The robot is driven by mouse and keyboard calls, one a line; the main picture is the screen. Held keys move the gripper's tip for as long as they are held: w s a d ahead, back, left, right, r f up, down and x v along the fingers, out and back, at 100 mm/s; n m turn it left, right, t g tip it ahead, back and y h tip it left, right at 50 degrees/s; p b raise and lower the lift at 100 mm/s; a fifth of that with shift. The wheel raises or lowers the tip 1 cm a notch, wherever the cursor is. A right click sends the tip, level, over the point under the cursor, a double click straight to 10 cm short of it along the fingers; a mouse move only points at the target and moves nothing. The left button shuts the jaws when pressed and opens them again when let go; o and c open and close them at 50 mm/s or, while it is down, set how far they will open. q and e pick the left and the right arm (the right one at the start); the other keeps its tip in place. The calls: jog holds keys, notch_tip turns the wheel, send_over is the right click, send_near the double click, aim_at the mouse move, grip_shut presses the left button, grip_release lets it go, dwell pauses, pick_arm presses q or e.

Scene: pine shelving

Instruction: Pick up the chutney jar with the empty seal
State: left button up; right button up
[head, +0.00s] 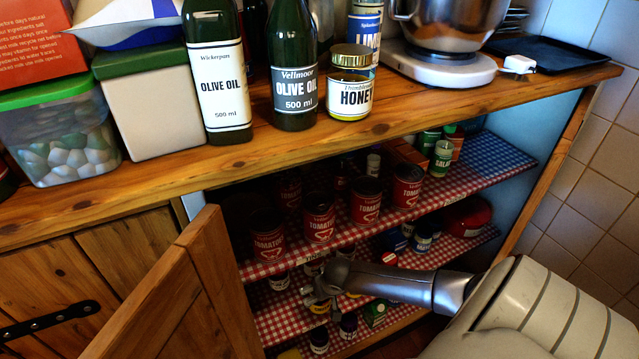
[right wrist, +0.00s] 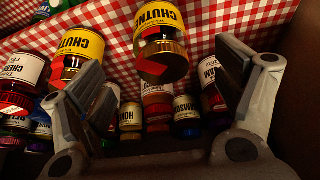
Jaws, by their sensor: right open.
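Two chutney jars with yellow labels show upside down in the right wrist view: one chutney jar (right wrist: 160,22) near the top middle and another chutney jar (right wrist: 80,46) to its left. Both have gold-coloured lids and a red patch near the lid; I cannot tell what state either seal is in. My right gripper (right wrist: 160,88) is open, its fingers spread either side of the middle jar's column in the picture, holding nothing. In the head view my right gripper (head: 322,294) is at the lower shelf among jars, partly hard to make out. My left gripper is out of view.
Honey (right wrist: 130,117), damson (right wrist: 187,115) and jam (right wrist: 212,85) jars stand close by; a cherry jar (right wrist: 20,70) is at left. Tomato cans (head: 320,217) fill the shelf above. An open cabinet door (head: 205,285) stands left of my arm.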

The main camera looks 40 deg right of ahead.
jog(key=x, duration=0.3)
jog(key=shift+w+f+b, duration=0.1)
jog(key=shift+f+b, duration=0.15)
jog(key=shift+b, duration=0.15)
jog(key=shift+w+d+f, duration=0.1)
jog(key=shift+w+f, duration=0.1)
jog(key=shift+f, duration=0.4)
jog(key=b+x, duration=0.1)
jog(key=x, duration=0.2)
jog(key=shift+f, duration=0.15)
jog(key=shift+w+f+b, duration=0.25)
jog(key=shift+f+b, duration=0.1)
jog(key=shift+f, duration=0.3)
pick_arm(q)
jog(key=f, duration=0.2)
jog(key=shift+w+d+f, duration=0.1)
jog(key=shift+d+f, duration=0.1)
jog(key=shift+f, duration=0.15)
pick_arm(e)
jog(key=shift+c, duration=0.4)
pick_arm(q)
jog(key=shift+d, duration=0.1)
pick_arm(e)
jog(key=c, duration=1.1)
jog(key=shift+r, duration=0.1)
jog(key=shift+c, duration=0.2)
